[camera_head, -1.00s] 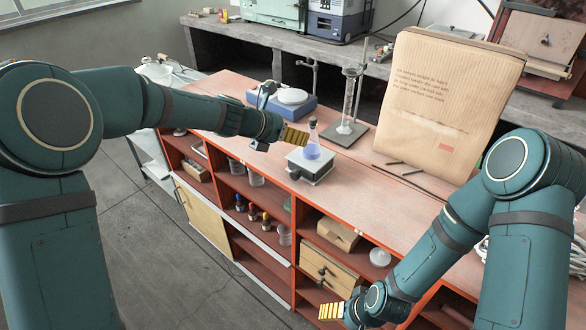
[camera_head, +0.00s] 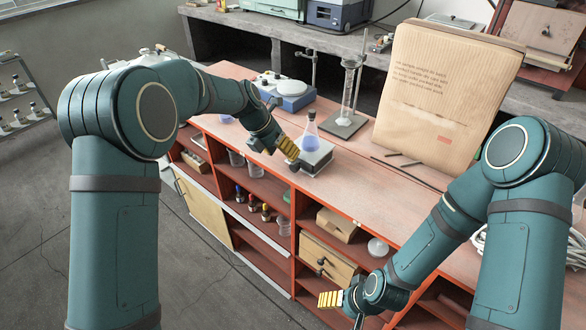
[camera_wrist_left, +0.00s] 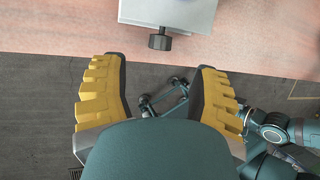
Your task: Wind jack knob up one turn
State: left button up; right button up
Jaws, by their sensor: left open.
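The lab jack (camera_head: 318,160) is a small grey box near the bench's front edge. A conical flask of bluish liquid (camera_head: 310,138) stands upright on it. Its dark knob (camera_wrist_left: 160,42) sticks out toward me and shows at the top of the left wrist view. My left gripper (camera_head: 282,154) is in front of the jack. In the left wrist view its yellow fingers (camera_wrist_left: 160,75) are wide apart, with nothing between them, and the knob is just beyond the tips, roughly centred. My right gripper (camera_head: 342,310) hangs low before the shelves, its fingers apart and empty.
A blue balance (camera_head: 297,102) and a stand with a glass cylinder (camera_head: 347,95) are behind the jack. A large paper sack (camera_head: 440,95) stands to the right, with dark rods (camera_head: 405,165) before it. Open shelves (camera_head: 262,188) lie below the red bench top.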

aim_at(292, 164)
pick_arm(q)
jog(key=b+x, duration=0.1)
jog(key=x, duration=0.6)
jog(key=shift+f, duration=0.15)
jog(key=shift+o, duration=0.2)
grip_shut()
